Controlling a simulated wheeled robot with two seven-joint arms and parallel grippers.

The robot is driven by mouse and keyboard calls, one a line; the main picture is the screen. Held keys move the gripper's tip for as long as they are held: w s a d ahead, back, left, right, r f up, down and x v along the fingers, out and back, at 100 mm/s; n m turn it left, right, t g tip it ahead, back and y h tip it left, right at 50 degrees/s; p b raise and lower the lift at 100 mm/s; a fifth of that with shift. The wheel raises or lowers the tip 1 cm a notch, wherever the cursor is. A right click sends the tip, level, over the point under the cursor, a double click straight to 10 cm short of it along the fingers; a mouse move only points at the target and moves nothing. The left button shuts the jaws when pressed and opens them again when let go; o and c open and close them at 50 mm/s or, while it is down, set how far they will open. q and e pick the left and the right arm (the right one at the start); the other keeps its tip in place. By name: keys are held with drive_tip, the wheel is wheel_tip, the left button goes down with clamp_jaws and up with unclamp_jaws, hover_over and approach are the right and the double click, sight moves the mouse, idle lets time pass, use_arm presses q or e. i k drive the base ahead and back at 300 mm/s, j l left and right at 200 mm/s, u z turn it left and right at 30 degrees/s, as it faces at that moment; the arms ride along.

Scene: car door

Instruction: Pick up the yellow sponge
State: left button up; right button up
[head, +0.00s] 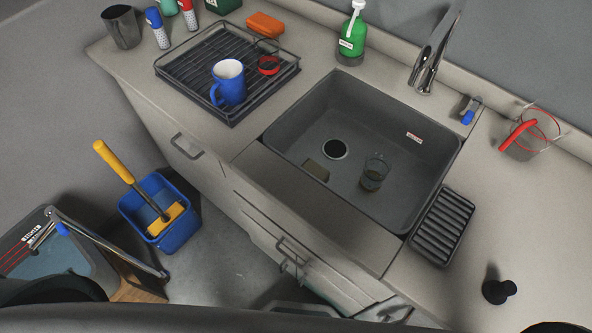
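No bright yellow sponge stands out in the head view. An orange sponge-like block (265,24) lies on the counter behind the dish rack. A yellow mop or brush head (166,220) with a long yellow handle sits in a blue bucket on the floor. I see neither of my grippers clearly.
The grey sink (415,180) holds a glass (374,174). A dish rack (188,82) holds a blue mug (228,83). A green soap bottle (353,36) and the faucet (432,55) stand behind the sink.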

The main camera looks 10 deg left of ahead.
sight(310, 165)
drive_tip(key=k+j, duration=0.35)
drive_tip(key=j, duration=0.3)
drive_tip(key=k+j, duration=0.2)
drive_tip(key=j, duration=0.1)
